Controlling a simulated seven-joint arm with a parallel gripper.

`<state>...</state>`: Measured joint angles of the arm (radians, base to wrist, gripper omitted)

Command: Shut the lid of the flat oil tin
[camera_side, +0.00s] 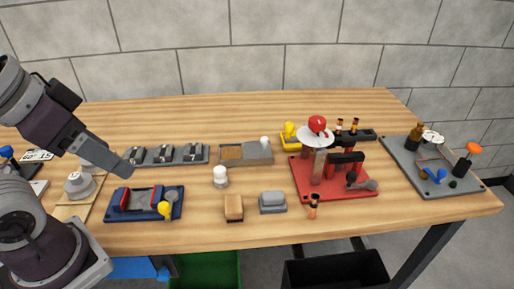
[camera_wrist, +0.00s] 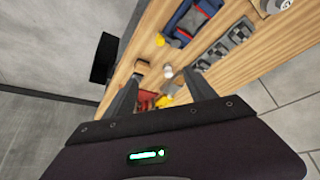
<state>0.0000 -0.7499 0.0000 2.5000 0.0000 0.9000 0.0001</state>
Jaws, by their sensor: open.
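I cannot tell for sure which thing is the flat oil tin. A small low grey box with a rounded top (camera_side: 272,202) sits near the front middle of the table. A longer flat grey tray-like box (camera_side: 258,154) with a brown left part and a white knob at its right lies behind it. Whether either has an open lid is too small to tell. My gripper (camera_side: 126,168) is at the left in the side view, above the table and well apart from both. In the wrist view my gripper (camera_wrist: 163,82) has its fingers spread, with nothing held between them.
A wooden block (camera_side: 233,207) and a white jar (camera_side: 221,177) stand near the grey box. A blue fixture (camera_side: 112,205) and a row of grey switches (camera_side: 165,155) are at left. A red base (camera_side: 340,190) with tall parts and a grey board (camera_side: 405,160) are at right.

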